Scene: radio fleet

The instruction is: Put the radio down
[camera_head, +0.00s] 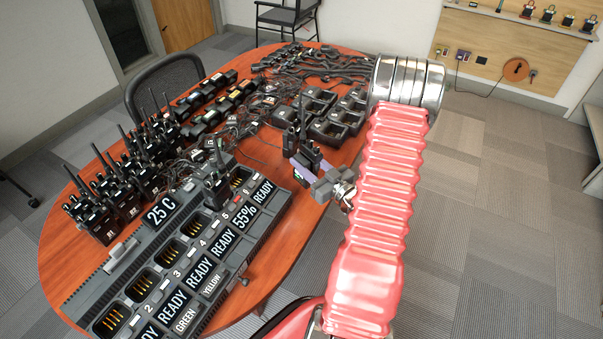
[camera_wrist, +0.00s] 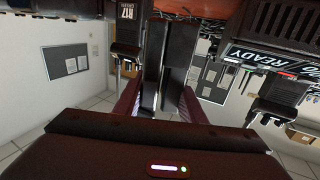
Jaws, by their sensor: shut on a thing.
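A black radio with an upright antenna (camera_head: 306,150) is at the end of my gripper (camera_head: 308,170), above the table's right part. My gripper is shut on this radio. Its lower part is partly hidden by the gripper, and I cannot tell whether it touches the table. In the wrist view my gripper (camera_wrist: 166,70) shows as two dark bars close together; the held radio cannot be made out clearly between them. The orange-brown table (camera_head: 58,243) lies below and to the left.
A long multi-bay charger (camera_head: 150,262) with READY displays fills the table's front; one radio (camera_head: 217,186) stands in it. Several radios (camera_head: 97,222) stand at the left. Empty black charging cups (camera_head: 328,132) and cables crowd the back. Bare tabletop shows near the right edge.

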